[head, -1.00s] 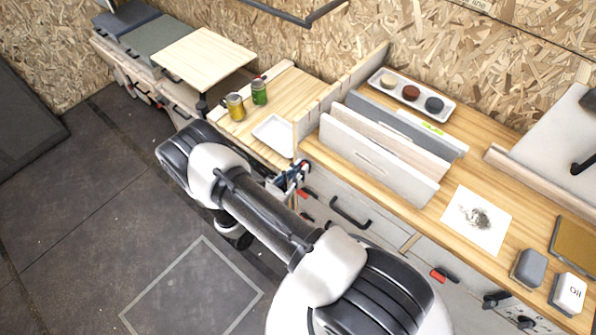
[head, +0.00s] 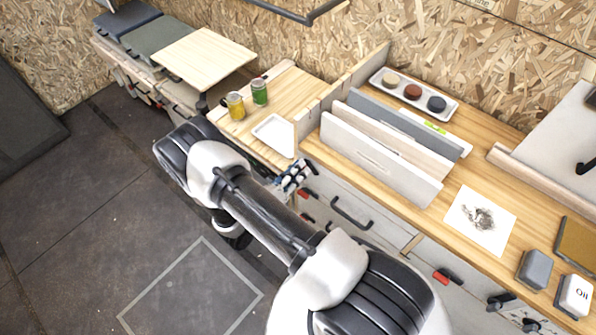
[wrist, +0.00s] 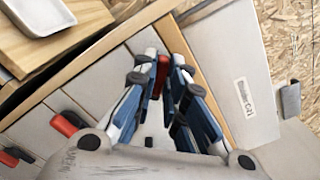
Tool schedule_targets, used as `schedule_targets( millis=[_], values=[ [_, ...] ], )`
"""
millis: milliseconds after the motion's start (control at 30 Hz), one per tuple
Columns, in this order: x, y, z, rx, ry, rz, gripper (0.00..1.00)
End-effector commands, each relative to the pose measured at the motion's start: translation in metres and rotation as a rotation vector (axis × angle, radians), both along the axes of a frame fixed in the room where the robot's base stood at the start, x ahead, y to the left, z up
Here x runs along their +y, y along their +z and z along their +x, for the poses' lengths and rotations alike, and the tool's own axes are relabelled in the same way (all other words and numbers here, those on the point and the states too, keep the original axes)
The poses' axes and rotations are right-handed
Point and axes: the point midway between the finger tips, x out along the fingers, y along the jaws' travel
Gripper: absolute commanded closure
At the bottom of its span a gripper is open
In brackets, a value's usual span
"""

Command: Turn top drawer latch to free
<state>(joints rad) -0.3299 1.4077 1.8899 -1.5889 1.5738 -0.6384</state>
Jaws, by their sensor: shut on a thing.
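My gripper (wrist: 163,70) has its blue-and-grey fingers on either side of a red latch (wrist: 163,76) on the pale drawer front, and is shut on it. The fingers hide much of this latch, so its exact angle cannot be told. In the head view my gripper (head: 292,178) is at the drawer fronts below the left end of the workbench. A red and black latch (head: 304,194) shows just beside it. More red latches (wrist: 66,124) show at the left in the wrist view, apart from my fingers.
A dark drawer handle (head: 350,213) sticks out to the right of my gripper. A white tray (head: 273,135), a yellow can (head: 235,106) and a green can (head: 259,92) stand on the wooden top above. The floor (head: 185,295) beside my arm is clear.

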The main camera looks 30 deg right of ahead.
Motion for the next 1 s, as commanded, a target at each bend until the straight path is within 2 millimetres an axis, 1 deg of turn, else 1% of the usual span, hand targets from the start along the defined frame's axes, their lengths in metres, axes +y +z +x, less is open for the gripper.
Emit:
schedule_targets(
  millis=[300, 600, 800, 1000],
  values=[
    [0.0002, -0.0016, 0.0007, 0.283, 0.000, -0.101, 1.00],
    [0.0005, -0.0026, 0.0010, 0.524, 0.001, -0.189, 1.00],
    [0.0005, -0.0031, 0.0011, 0.639, 0.001, -0.231, 1.00],
    [0.0004, -0.0033, 0.0011, 0.711, 0.000, -0.258, 1.00]
  ],
)
